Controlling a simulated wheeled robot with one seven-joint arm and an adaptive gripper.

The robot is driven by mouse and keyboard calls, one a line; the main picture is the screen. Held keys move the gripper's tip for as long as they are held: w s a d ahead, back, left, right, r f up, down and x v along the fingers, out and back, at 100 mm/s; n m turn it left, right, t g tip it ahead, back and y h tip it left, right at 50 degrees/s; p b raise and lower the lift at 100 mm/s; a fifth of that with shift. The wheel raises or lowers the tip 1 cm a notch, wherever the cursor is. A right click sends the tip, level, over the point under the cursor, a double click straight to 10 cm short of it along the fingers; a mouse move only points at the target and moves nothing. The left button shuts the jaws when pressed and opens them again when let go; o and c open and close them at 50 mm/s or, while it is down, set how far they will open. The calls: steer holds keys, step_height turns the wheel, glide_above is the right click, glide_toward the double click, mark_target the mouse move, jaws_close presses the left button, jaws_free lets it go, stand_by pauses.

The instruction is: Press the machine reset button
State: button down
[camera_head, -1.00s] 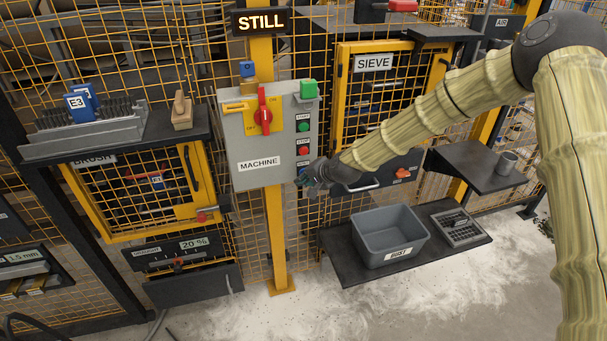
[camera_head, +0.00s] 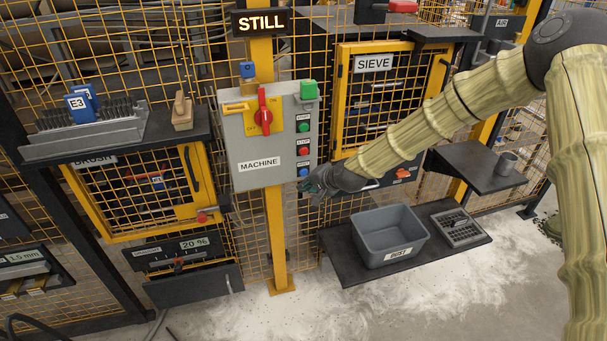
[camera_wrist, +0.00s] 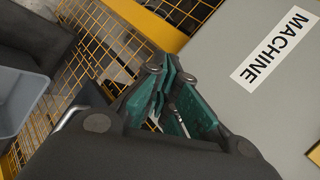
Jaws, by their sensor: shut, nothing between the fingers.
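The grey machine box (camera_head: 238,135) hangs on the yellow post, labelled MACHINE, with a red rotary switch (camera_head: 264,112). Down its right side are a green start button (camera_head: 303,127), a red stop button (camera_head: 304,151) and a blue button (camera_head: 303,172) at the bottom, its small label hard to read. My gripper (camera_head: 312,187) is shut and empty, just below and right of the blue button, apparently apart from it. In the wrist view my gripper (camera_wrist: 165,92) shows its green fingers beside the machine box (camera_wrist: 245,30); the blue button is not visible there.
A sign above reads STILL (camera_head: 261,22). Yellow mesh fence stands behind. Below right, a grey dust bin (camera_head: 367,243) stands on a dark shelf (camera_head: 345,268).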

steer(key=s, duration=0.2)
steer(key=s+d, duration=0.1)
steer(key=shift+s+d, duration=0.1)
steer(key=shift+s, duration=0.25)
stand_by(0.7)
steer(key=s+d+f+n+g+h, duration=0.15)
steer(key=s+d+f, duration=0.25)
steer(key=s+f, duration=0.7)
steer(key=s+d+f+n+g+h, duration=0.15)
steer(key=s+d+f, duration=0.35)
steer(key=s+f, duration=0.6)
steer(key=s+d+f+n+g+h, duration=0.1)
steer(key=s+d, duration=0.3)
steer(key=s, duration=0.5)
steer(key=s+d+f+n+g+h, duration=0.1)
steer(key=s+d+g, duration=0.1)
steer(key=s+d, duration=0.3)
steer(key=s+d+f+n+g+h, duration=0.1)
steer(key=s+d, duration=0.3)
steer(key=s, duration=0.9)
steer(key=shift+d+n, duration=0.3)
steer(key=shift+n, duration=0.2)
